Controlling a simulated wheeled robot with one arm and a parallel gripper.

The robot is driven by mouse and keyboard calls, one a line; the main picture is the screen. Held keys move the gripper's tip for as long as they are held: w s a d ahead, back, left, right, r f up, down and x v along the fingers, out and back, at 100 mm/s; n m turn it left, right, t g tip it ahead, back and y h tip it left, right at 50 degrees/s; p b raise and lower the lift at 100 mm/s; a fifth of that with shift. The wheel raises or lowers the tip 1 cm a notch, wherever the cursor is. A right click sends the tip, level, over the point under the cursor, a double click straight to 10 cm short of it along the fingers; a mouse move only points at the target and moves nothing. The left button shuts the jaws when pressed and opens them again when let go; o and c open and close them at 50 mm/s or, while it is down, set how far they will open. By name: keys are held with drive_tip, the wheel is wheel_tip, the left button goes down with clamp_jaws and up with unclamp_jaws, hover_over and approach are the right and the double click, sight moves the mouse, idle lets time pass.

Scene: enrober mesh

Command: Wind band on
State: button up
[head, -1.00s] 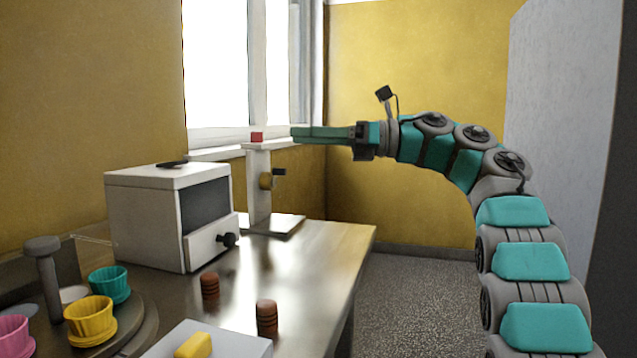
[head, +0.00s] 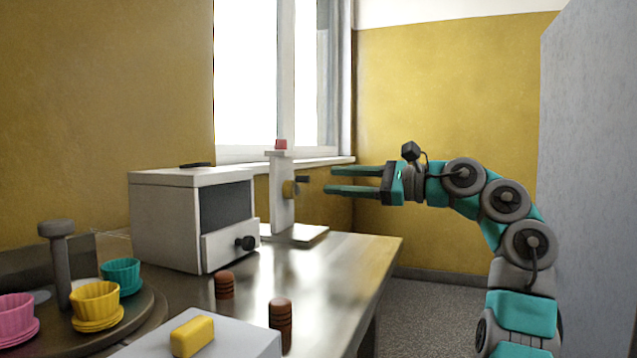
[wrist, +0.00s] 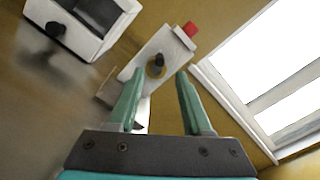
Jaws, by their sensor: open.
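A white upright stand (head: 282,200) on a flat base stands at the back of the metal table, with a red block (head: 281,144) on top. A brass-coloured hub with a dark crank handle (head: 302,179) sticks out of its right side. My gripper (head: 332,180) is open and empty, to the right of the handle and at about its height, pointing at it. In the wrist view the hub and dark handle (wrist: 157,64) appear between and just beyond the fingertips (wrist: 160,76). The gripper looks apart from the handle. No band is clearly visible.
A white box (head: 160,220) with a dark window and black knob (head: 246,243) stands left of the stand. Brown ridged cylinders (head: 281,320), a yellow block (head: 192,336) on a white slab and coloured cups (head: 97,302) are nearer. The table's right edge is clear.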

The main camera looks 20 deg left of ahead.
sight(309, 179)
drive_tip(key=a, duration=0.6)
drive_tip(key=shift+w+a, duration=0.15)
drive_tip(key=shift+w, duration=0.05)
clamp_jaws()
idle(0.4)
